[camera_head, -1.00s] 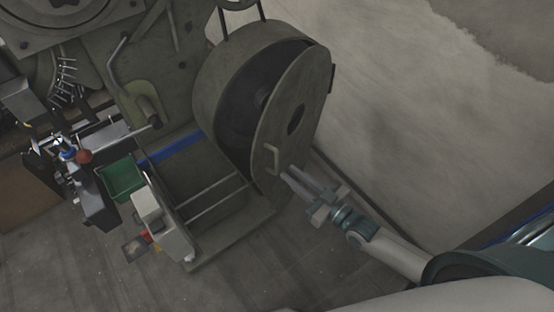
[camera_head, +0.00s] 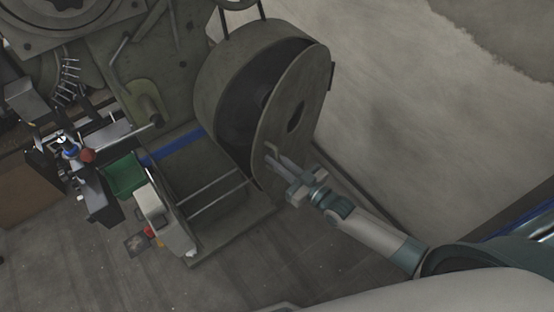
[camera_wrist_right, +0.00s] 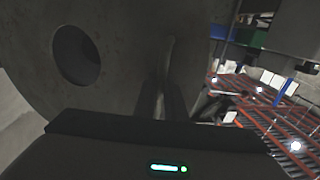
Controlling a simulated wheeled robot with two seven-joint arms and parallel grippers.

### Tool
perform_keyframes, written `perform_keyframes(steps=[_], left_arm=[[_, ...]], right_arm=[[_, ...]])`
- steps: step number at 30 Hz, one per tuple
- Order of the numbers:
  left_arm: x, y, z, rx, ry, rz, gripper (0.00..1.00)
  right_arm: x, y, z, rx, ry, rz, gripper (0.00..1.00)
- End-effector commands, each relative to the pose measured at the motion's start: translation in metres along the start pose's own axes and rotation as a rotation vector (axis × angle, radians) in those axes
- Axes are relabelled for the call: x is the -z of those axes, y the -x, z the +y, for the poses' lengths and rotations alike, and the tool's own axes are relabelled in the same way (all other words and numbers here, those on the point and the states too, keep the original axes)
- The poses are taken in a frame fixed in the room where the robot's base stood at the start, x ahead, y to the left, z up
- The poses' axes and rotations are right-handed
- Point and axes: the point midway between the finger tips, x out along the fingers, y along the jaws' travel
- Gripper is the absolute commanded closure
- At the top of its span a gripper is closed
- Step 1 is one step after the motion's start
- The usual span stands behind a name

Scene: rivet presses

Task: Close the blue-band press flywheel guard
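The flywheel guard (camera_head: 296,84) is a grey-green round disc with a dark oval hole. It stands partly open, with a dark gap to the flywheel housing (camera_head: 222,72) on its left. A small handle (camera_head: 270,149) sits low on the disc's outer face. My right gripper (camera_head: 276,163) is at this handle, its two fingers slightly apart. The wrist view shows the disc (camera_wrist_right: 110,40) close ahead and the fingers (camera_wrist_right: 163,98) reaching toward the pale handle (camera_wrist_right: 167,58). Whether the fingers touch the handle is not clear. My left gripper is out of view.
The press base has a blue band (camera_head: 178,149) and an open frame with rods. A green bin (camera_head: 124,176) and a white box (camera_head: 153,207) stand left of it. The wrist view shows orange racking (camera_wrist_right: 265,105) further off.

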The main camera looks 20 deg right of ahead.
Motion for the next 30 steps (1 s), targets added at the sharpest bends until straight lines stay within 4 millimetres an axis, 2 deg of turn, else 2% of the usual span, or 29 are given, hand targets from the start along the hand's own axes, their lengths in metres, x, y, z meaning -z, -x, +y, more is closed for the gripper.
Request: perform_keyframes(steps=[6,10,14,18,24,30], left_arm=[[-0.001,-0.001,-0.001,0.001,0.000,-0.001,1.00],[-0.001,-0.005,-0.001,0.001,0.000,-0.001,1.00],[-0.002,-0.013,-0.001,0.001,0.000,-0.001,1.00],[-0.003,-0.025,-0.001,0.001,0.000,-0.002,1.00],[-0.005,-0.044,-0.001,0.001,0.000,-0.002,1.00],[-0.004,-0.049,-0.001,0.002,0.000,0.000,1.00]], right_arm=[[0.000,-0.002,0.000,0.000,0.000,0.001,1.00],[-0.001,-0.015,-0.003,-0.001,-0.001,0.003,1.00],[-0.002,-0.045,-0.010,-0.001,-0.002,0.005,1.00],[-0.003,-0.084,-0.015,-0.001,-0.001,0.006,1.00],[-0.004,-0.131,-0.017,-0.001,0.001,0.004,1.00],[-0.001,-0.150,-0.017,-0.001,0.001,-0.001,1.00]])
